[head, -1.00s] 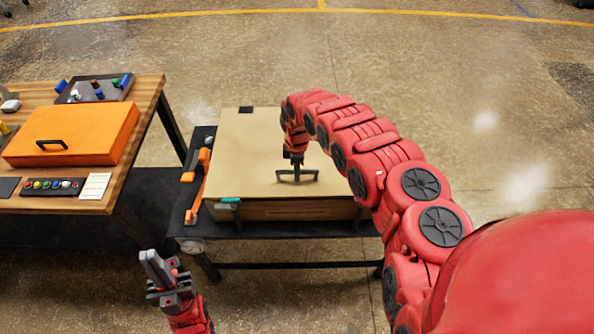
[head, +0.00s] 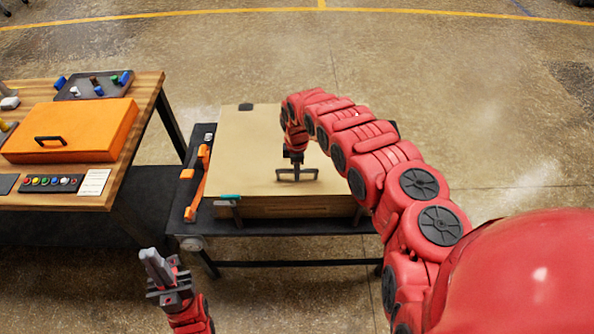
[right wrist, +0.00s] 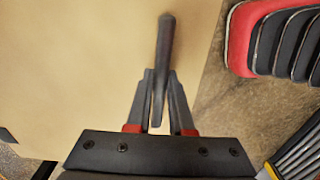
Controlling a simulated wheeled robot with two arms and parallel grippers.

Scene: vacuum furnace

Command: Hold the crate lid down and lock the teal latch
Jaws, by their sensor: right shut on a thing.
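The crate (head: 300,211) stands on a dark table with its tan lid (head: 245,150) on top. My right gripper (head: 296,170) is shut on the dark lid handle (head: 296,179); the handle also shows between its fingers in the right wrist view (right wrist: 165,50). The small teal latch (head: 230,197) is at the crate's front left corner, apart from both grippers. Its exact position is too small to tell. My left gripper (head: 156,264) is raised in front and to the left of the table, away from the latch; whether its fingers are parted is unclear.
An orange bar-like fixture (head: 198,180) lies along the table's left side, beside the crate. A wooden bench (head: 120,195) at left carries an orange case (head: 80,125), a tray (head: 105,88) and a button panel (head: 48,184). Open floor lies between my left gripper and the table.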

